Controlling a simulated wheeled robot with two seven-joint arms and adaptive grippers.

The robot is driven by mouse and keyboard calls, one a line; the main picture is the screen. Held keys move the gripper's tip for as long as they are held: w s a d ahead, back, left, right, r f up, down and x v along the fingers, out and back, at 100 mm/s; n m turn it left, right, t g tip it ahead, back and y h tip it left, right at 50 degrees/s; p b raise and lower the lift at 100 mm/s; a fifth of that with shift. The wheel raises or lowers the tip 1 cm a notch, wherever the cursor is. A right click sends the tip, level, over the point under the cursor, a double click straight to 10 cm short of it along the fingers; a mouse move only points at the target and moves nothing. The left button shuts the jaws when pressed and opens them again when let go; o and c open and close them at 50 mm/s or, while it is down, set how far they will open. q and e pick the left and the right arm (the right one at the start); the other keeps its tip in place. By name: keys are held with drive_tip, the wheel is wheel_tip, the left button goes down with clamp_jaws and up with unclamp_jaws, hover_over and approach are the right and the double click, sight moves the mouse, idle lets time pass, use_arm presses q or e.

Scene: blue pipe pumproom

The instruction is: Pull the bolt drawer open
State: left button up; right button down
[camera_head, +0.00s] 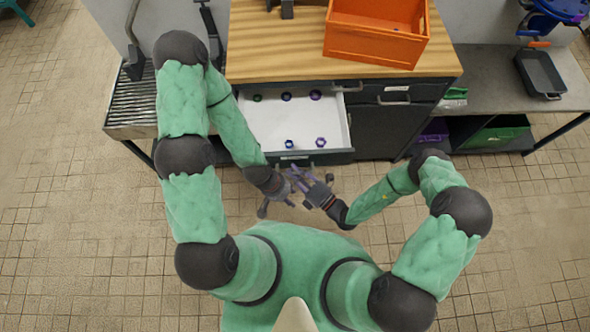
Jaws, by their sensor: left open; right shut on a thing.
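The bolt drawer (262,122) stands pulled out of the wood-topped cabinet, its white interior showing. Several dark, purple and blue bolts or nuts lie in it, two near the front and others at the back. Its dark front (335,157) faces me. My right gripper (303,175) is just in front of the drawer front, shut, apparently on the drawer handle, which the fingers mostly hide. My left gripper (277,204) is open, lower in the view and close beside the right one; the two overlap in the picture, so any contact is unclear.
An orange crate (375,48) stands on the wooden top (275,50). A shut drawer with a metal handle (394,100) is to the right. A grey bench (490,85) with a black tray (540,74) stands farther right. The tiled floor is clear around me.

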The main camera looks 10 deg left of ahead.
drive_tip(key=c, duration=1.4)
unclamp_jaws()
drive_tip(key=shift+d, duration=0.15)
drive_tip(key=shift+v, duration=5.9)
